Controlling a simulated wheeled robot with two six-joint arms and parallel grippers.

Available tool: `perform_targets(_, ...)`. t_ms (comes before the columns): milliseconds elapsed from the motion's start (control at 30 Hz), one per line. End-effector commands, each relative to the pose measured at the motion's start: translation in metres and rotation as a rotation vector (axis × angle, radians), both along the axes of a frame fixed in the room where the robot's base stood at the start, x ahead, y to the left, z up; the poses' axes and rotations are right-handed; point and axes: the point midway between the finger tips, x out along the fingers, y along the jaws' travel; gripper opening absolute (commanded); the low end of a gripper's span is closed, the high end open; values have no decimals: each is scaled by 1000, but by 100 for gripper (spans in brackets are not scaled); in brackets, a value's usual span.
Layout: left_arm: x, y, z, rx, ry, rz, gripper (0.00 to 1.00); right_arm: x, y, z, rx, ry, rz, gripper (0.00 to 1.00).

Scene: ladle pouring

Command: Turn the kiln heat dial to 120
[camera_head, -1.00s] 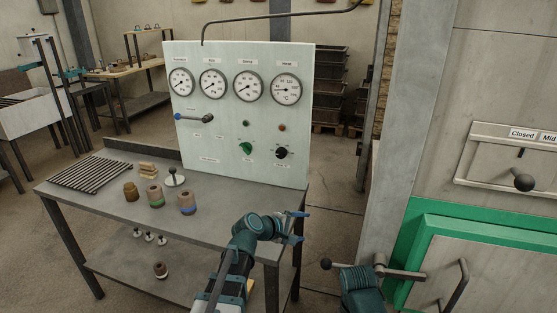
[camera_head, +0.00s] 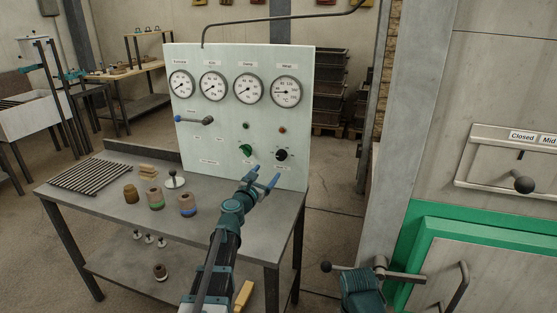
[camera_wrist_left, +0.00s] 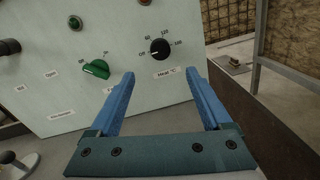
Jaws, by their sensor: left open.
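The black dial (camera_head: 281,154) sits low on the right of the pale upright panel (camera_head: 225,135). In the left wrist view the dial (camera_wrist_left: 160,49) has a white pointer line and numbers around it, with 120 near its top right. The label below it seems to read "Metal °C". A green knob (camera_head: 246,150) is to its left, and also shows in the left wrist view (camera_wrist_left: 96,68). My left gripper (camera_head: 265,176) is open and empty in front of the panel, just below the black dial, apart from it. My right gripper's fingers are not visible.
Several round gauges (camera_head: 248,88) line the panel top. A blue-tipped lever (camera_head: 196,119) sticks out at its left. The bench (camera_head: 115,192) holds a rack (camera_head: 90,176) and small containers (camera_head: 187,204). A green-framed door (camera_head: 480,235) stands at the right.

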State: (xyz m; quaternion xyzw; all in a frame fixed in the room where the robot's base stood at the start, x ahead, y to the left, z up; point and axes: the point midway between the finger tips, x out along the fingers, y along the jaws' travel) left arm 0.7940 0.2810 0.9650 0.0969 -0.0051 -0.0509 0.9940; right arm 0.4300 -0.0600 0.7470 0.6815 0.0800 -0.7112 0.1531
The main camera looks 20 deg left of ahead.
Motion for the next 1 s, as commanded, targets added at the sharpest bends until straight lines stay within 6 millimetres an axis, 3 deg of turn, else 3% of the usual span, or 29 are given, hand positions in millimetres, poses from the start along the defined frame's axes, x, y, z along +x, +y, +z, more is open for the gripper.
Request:
perform_targets(533,106,-10,0,2,0,0,82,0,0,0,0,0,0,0)
perform_targets(700,119,-12,0,2,0,-1,82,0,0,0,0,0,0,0)
perform_targets(967,119,-13,0,2,0,-1,82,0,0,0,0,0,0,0)
perform_targets(1000,118,-13,0,2,0,-1,75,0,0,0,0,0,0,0)
